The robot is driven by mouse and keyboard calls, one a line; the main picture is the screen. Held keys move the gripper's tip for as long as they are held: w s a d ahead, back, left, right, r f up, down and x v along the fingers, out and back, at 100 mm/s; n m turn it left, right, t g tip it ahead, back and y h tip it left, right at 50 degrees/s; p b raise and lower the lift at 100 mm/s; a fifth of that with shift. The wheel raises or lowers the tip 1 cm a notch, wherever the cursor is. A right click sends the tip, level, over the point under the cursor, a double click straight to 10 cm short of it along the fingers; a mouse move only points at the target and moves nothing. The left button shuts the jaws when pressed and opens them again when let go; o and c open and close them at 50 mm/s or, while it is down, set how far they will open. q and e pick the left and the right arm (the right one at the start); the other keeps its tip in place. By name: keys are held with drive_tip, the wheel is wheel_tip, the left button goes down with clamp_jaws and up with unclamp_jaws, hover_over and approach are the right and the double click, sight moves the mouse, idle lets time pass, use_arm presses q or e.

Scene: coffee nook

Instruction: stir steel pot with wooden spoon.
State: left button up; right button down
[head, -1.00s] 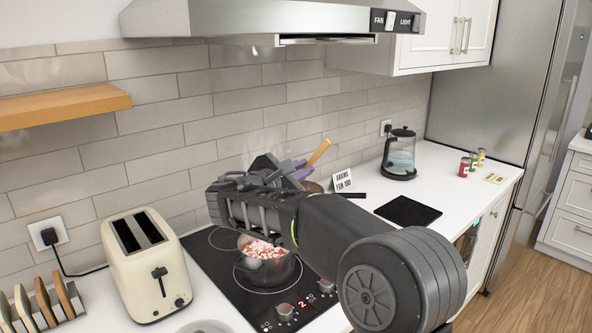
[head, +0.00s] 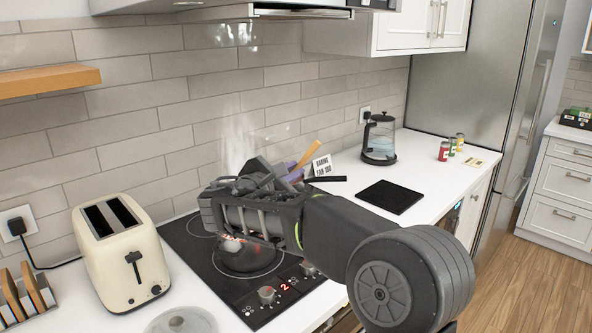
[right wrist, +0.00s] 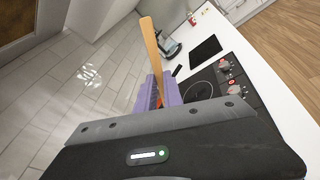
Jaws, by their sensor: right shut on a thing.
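The wooden spoon (head: 308,153) is held by my right gripper (head: 292,174); its pale handle sticks up past the purple finger pads. In the right wrist view the handle (right wrist: 150,48) rises between the purple fingers. The spoon's lower end is hidden behind the gripper. The steel pot (head: 246,261) looks dark and stands on the hob, below and behind my right gripper and mostly hidden by it. A little of its red and white contents shows. I cannot tell whether the spoon touches the contents. My left gripper is out of view.
The black hob (head: 198,248) has knobs at its front edge. A cream toaster (head: 120,255) stands to its left. A kettle (head: 379,140), a black mat (head: 390,196) and several small cans are to the right. A small lettered sign (head: 320,168) stands behind the gripper.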

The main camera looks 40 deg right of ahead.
drive_tip(key=w+a+f+b, duration=0.2)
drive_tip(key=w+f+b, duration=0.1)
drive_tip(key=f, duration=0.4)
drive_tip(key=shift+w+b, duration=0.4)
drive_tip(key=shift+w, duration=0.2)
drive_tip(key=shift+a, duration=0.3)
